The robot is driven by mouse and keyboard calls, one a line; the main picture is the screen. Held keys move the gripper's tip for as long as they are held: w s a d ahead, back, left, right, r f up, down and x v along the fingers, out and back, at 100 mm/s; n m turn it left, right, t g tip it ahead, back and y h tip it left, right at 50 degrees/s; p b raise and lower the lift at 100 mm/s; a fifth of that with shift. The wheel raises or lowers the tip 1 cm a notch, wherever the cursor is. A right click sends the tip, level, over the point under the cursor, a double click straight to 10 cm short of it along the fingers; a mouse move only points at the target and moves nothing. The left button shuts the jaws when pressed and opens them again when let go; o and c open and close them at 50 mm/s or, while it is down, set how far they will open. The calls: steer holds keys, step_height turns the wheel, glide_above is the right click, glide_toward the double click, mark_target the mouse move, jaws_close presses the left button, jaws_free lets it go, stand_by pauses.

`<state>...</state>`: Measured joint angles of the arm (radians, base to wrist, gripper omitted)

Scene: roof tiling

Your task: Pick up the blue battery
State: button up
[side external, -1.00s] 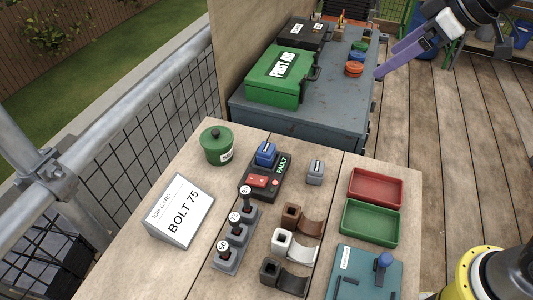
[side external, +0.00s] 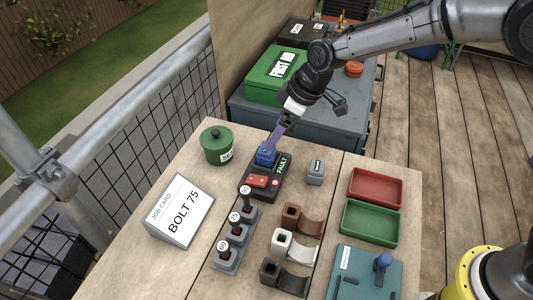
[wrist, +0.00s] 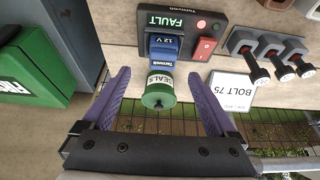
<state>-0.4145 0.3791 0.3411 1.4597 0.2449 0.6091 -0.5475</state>
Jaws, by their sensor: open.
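The blue battery (side external: 265,155) sits on the black FAULT unit (side external: 284,178), beside a red switch. In the wrist view the blue battery (wrist: 164,47) shows a "12 V" mark and lies ahead of and between my fingers. My gripper (side external: 272,144) is open; in the side view its purple fingers reach down to the battery's top rear. In the wrist view my gripper (wrist: 163,85) has its fingers spread wide with nothing held. Whether a finger touches the battery cannot be told.
A green SEALS pot (side external: 217,145) stands close left of the battery. A grey block (side external: 316,172) stands to the right. Numbered bolts (side external: 235,230), the job card (side external: 180,212), and red (side external: 376,188) and green (side external: 370,223) trays share the bench. The first-aid box (side external: 274,80) lies behind.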

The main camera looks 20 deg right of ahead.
mark_target(267, 154)
steer(key=shift+s+x, duration=0.2)
steer(key=shift+x, duration=3.55)
jaws_close()
